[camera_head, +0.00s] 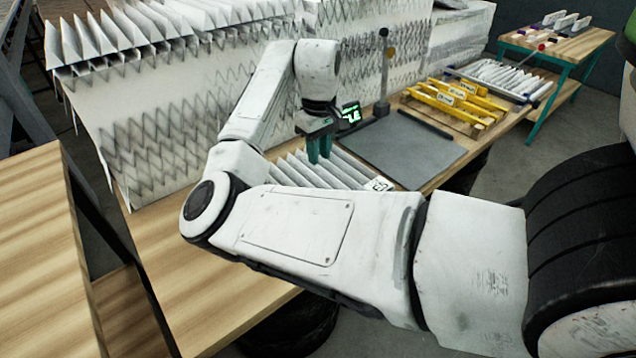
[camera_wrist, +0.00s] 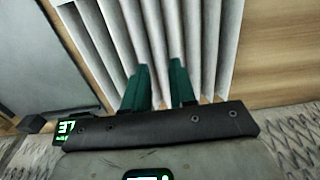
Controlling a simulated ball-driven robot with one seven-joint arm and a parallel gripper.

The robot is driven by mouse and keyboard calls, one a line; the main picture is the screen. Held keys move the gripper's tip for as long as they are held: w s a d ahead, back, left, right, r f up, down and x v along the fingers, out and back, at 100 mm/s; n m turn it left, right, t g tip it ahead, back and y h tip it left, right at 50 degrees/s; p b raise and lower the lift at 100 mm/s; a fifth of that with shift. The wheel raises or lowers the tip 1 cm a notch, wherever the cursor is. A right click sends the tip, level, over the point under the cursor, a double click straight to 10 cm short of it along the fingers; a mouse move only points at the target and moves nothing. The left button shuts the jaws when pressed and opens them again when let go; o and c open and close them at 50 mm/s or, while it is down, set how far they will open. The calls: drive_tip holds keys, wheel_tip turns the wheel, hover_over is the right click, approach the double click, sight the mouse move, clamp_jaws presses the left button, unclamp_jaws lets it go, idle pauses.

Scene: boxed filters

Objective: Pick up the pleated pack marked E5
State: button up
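The pleated pack marked E5 (camera_head: 345,171) lies on the wooden bench, a row of white-grey folds with the E5 label (camera_head: 380,184) at its right end. My forearm hides its near part. My gripper (camera_head: 320,157) points down at the far left part of the pack, its two green fingers apart. In the wrist view the pack (camera_wrist: 206,45) fills the upper middle. The gripper (camera_wrist: 159,66) shows there with a gap between its fingertips, and pleats are visible through the gap. I cannot tell whether the fingertips touch the pack.
A grey plate (camera_head: 400,148) and a post (camera_head: 383,75) stand right of the pack. Yellow-framed items (camera_head: 455,100) and a tray of white pleats (camera_head: 500,77) lie farther back. Large pleated filters (camera_head: 165,125) stand along the far side. Bare wood (camera_head: 225,285) is free at the front left.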

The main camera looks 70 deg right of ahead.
sight(320, 178)
drive_tip(key=shift+d+f+p, duration=0.15)
drive_tip(key=shift+f+p, duration=0.45)
drive_tip(key=shift+f, duration=3.2)
clamp_jaws()
